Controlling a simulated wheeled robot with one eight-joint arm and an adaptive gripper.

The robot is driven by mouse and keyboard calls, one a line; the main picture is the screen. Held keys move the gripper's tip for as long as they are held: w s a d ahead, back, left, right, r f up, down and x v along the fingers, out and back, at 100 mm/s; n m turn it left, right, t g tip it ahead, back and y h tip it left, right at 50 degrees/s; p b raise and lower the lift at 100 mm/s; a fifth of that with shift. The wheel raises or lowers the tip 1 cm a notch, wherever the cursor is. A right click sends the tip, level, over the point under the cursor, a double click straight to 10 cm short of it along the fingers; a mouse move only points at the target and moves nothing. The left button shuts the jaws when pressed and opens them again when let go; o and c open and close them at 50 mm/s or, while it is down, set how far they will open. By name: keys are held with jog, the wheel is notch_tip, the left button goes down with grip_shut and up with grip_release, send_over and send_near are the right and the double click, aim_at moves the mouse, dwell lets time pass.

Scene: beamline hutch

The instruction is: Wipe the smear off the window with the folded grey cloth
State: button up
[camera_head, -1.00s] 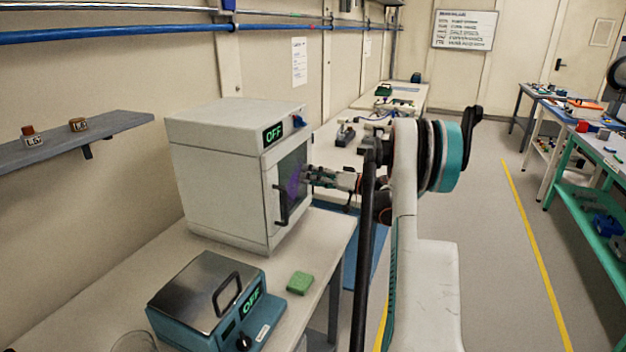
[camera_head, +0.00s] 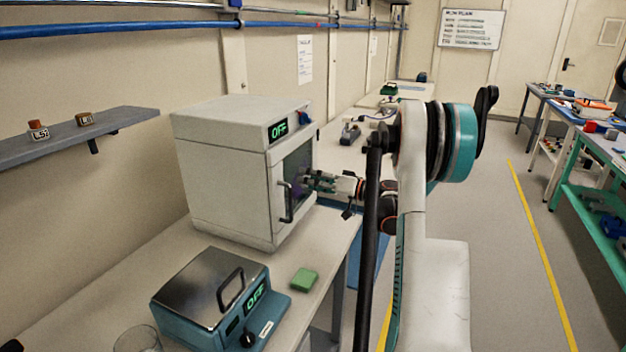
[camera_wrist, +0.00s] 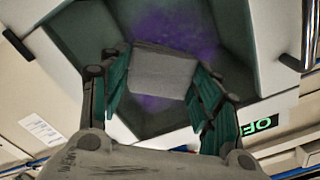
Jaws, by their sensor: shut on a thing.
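The window (camera_head: 297,170) is a dark pane in the door of a white box-shaped oven (camera_head: 222,185). The purple smear (camera_wrist: 180,32) shows on the pane in the wrist view, above and below the cloth. The folded grey cloth (camera_wrist: 162,73) is between the fingers of my gripper (camera_wrist: 160,85), which is shut on it. In the head view my gripper (camera_head: 308,182) is at the window, and the cloth is hard to make out there. The cloth overlaps the smear in the wrist view; I cannot tell whether it touches the glass.
The door handle (camera_head: 286,203) stands out at the window's left. A green sponge-like block (camera_head: 304,279) and a teal lidded device (camera_head: 215,300) are on the bench (camera_head: 150,255). A clear glass vessel (camera_head: 138,340) stands at the front. The floor to the right is open.

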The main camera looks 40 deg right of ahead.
aim_at(308, 164)
jog(key=shift+s+a+r+p, duration=0.1)
jog(key=shift+s+a+r, duration=0.35)
jog(key=shift+a, duration=0.6)
jog(key=shift+s+a+r+p, duration=0.1)
jog(key=shift+s+a+r, duration=0.3)
jog(key=shift+a, duration=0.6)
jog(key=shift+s+a+r+p, duration=0.1)
jog(key=shift+s+a+r, duration=0.3)
jog(key=shift+a, duration=0.65)
jog(key=shift+w+d, duration=0.3)
jog(key=shift+d, duration=0.35)
jog(key=shift+w+d, duration=0.25)
jog(key=shift+d, duration=0.45)
jog(key=shift+w+d, duration=0.3)
jog(key=shift+d, duration=0.35)
jog(key=shift+w+d+f+b, duration=0.1)
jog(key=shift+w+d, duration=0.35)
jog(key=shift+d, duration=0.75)
jog(key=shift+w+d+r+b, duration=0.1)
jog(key=shift+w+d, duration=0.4)
jog(key=shift+d, duration=0.75)
jog(key=shift+w+d+f+b, duration=0.1)
jog(key=shift+w+d, duration=0.35)
jog(key=shift+d, duration=0.75)
jog(key=shift+s, duration=0.15)
jog(key=shift+v, duration=2.9)
jog(key=shift+s, duration=0.15)
